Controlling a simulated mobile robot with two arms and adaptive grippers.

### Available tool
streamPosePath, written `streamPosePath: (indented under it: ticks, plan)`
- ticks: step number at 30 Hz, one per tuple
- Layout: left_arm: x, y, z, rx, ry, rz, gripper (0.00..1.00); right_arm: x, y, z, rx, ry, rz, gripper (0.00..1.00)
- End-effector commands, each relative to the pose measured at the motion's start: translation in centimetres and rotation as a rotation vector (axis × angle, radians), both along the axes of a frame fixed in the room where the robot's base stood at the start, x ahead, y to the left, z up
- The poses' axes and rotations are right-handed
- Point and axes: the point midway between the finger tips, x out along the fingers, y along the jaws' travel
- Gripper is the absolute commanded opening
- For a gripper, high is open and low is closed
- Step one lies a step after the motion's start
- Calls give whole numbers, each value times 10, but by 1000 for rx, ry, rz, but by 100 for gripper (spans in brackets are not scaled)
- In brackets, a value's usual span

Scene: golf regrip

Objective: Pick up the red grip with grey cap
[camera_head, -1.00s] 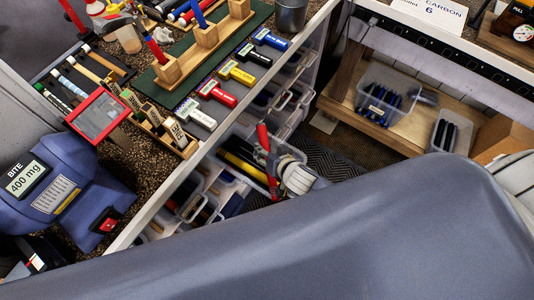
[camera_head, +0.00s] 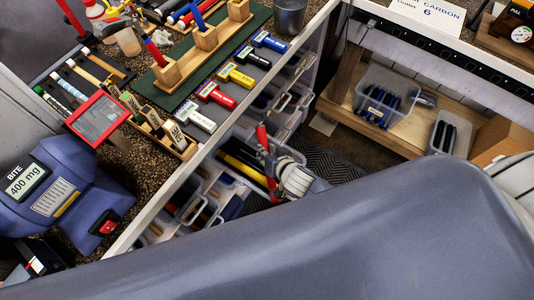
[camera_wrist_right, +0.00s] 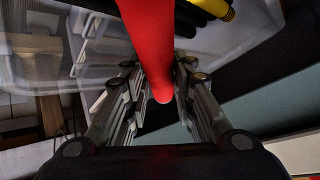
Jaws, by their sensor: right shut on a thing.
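My right gripper (camera_head: 268,162) is shut on a long red grip above the open bins under the bench edge. The red grip (camera_head: 262,134) sticks out above and below the fingers and stands steeply tilted. In the right wrist view, the red grip (camera_wrist_right: 150,35) runs from the top edge down between the two fingers (camera_wrist_right: 160,82), with a paler end low between them. I cannot make out a grey cap clearly. My left gripper is not in view.
Clear bins (camera_head: 214,187) with several grips, one black and yellow (camera_head: 236,168), lie close below the gripper. The bench edge (camera_head: 165,200) runs diagonally beside them. A wooden shelf (camera_head: 405,135) with a clear bin of blue grips stands at right. Dark floor lies between.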

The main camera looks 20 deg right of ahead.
Motion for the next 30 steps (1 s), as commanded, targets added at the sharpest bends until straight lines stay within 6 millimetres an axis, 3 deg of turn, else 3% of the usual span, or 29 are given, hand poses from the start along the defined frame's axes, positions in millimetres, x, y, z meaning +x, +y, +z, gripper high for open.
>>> streamPosePath:
  ticks: [11, 21, 30]
  plan:
    - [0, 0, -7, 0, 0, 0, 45, -1, 0, 35, 2, -2, 0, 3]
    - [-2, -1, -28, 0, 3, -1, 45, -85, -1, 37, 2, 4, -1, 3]
    - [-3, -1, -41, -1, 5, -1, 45, -139, -2, 44, 2, 2, -2, 3]
